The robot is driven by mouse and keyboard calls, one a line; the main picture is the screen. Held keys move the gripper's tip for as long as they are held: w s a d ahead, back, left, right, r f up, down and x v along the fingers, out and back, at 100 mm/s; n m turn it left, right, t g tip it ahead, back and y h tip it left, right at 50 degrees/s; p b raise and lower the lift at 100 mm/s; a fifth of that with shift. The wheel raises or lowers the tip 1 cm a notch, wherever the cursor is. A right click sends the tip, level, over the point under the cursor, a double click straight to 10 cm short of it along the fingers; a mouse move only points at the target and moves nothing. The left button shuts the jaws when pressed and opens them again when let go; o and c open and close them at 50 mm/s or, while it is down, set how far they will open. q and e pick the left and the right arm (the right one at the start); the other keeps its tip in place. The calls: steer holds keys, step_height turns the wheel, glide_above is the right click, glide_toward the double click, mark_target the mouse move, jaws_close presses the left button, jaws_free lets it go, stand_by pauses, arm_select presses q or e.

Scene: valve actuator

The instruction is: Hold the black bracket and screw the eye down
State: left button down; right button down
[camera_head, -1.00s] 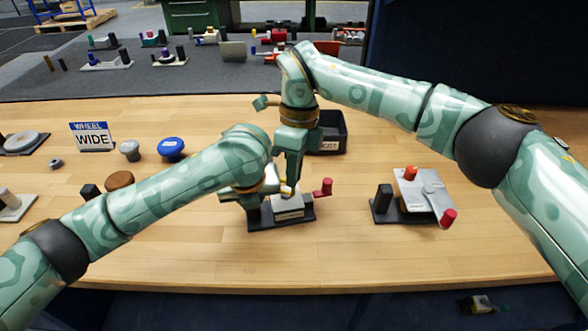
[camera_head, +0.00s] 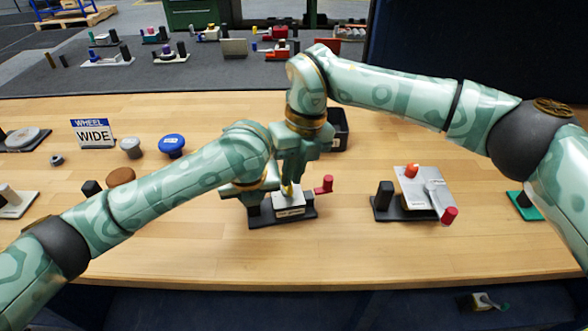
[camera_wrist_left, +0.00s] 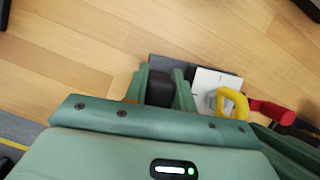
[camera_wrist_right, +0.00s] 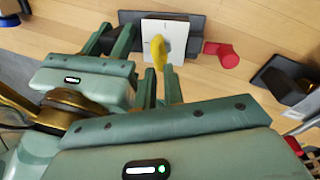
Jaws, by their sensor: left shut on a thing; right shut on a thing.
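The black bracket (camera_wrist_left: 160,90) is the upright block at the left end of the dark base (camera_head: 268,222). My left gripper (camera_wrist_left: 162,84) is shut on it, one finger on each side. The yellow eye (camera_wrist_right: 159,50) stands over the white plate (camera_wrist_right: 178,28) of the same fixture; it also shows in the left wrist view (camera_wrist_left: 236,100). My right gripper (camera_head: 290,178) comes down from above and is shut on the eye, with the eye's near part between its fingertips. In the head view the grippers hide most of the bracket and eye.
A red-knobbed handle (camera_head: 325,184) sticks out right of the fixture, close to my right gripper. A second fixture (camera_head: 425,190) with a grey plate stands to the right. A black bin (camera_head: 341,130) is behind my right gripper. The front of the table is clear.

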steer(key=shift+s+a+r+m, duration=0.15)
steer(key=shift+a+m, duration=0.1)
steer(key=shift+m, duration=0.75)
steer(key=c, duration=1.5)
jaws_free()
